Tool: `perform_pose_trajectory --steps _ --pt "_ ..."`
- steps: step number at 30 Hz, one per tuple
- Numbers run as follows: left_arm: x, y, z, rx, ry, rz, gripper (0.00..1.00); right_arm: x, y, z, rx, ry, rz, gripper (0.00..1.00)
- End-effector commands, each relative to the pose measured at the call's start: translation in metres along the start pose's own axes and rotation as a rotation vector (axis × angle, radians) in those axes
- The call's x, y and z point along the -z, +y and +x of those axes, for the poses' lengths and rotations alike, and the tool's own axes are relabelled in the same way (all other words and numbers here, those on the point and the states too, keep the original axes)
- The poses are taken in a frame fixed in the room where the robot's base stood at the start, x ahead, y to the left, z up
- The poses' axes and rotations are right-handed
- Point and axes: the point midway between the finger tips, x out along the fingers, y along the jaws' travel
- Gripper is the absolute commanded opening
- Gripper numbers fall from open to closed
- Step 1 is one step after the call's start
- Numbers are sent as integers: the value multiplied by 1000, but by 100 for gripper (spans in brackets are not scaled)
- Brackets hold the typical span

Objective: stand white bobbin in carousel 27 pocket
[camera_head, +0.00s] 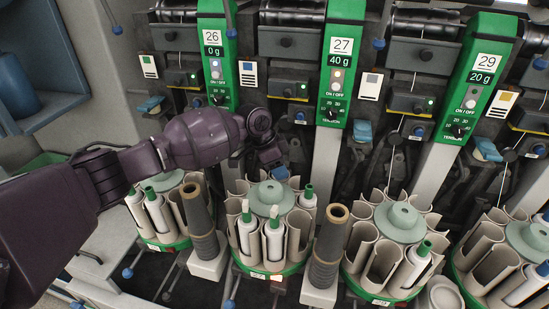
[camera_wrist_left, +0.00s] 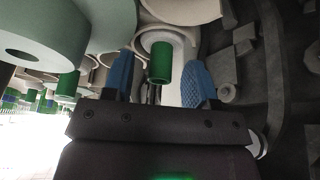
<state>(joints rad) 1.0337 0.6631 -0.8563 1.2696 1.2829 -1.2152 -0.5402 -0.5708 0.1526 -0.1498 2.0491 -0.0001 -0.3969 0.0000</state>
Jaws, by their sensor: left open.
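The middle carousel (camera_head: 268,198), below and left of the green 27 panel (camera_head: 337,62), has beige pockets around a pale green hub. Several white bobbins with green or white tips stand in it. My left gripper (camera_head: 276,166) is low behind that hub, and its tips are mostly hidden in the head view. In the left wrist view, its blue fingers (camera_wrist_left: 160,78) are open on either side of a white bobbin with a green tip (camera_wrist_left: 160,63). Gaps show on both sides of the tip. The bobbin's lower part is hidden, so I cannot tell how deep it sits.
Brown ribbed cones on white bases (camera_head: 205,240) stand between the carousels, another (camera_head: 328,240) to the right. More carousels stand at left (camera_head: 165,243) and right (camera_head: 397,222). Machine heads and the 26 panel (camera_head: 214,60) rise behind my arm. The hub (camera_wrist_left: 85,25) is close beside the fingers.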

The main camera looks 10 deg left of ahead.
Motion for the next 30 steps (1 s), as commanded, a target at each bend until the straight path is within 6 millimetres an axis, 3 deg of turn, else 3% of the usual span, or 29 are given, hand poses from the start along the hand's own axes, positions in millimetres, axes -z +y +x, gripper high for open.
perform_pose_trajectory --steps 12,22,30 --pt "0 0 5 1 0 1 51 8 -4 2 0 16 12 43" --pt "0 0 5 0 0 0 0 0 -3 0 -1 0 11 43" --pt "2 0 3 1 1 1 0 -5 0 -3 -1 -12 2 43"
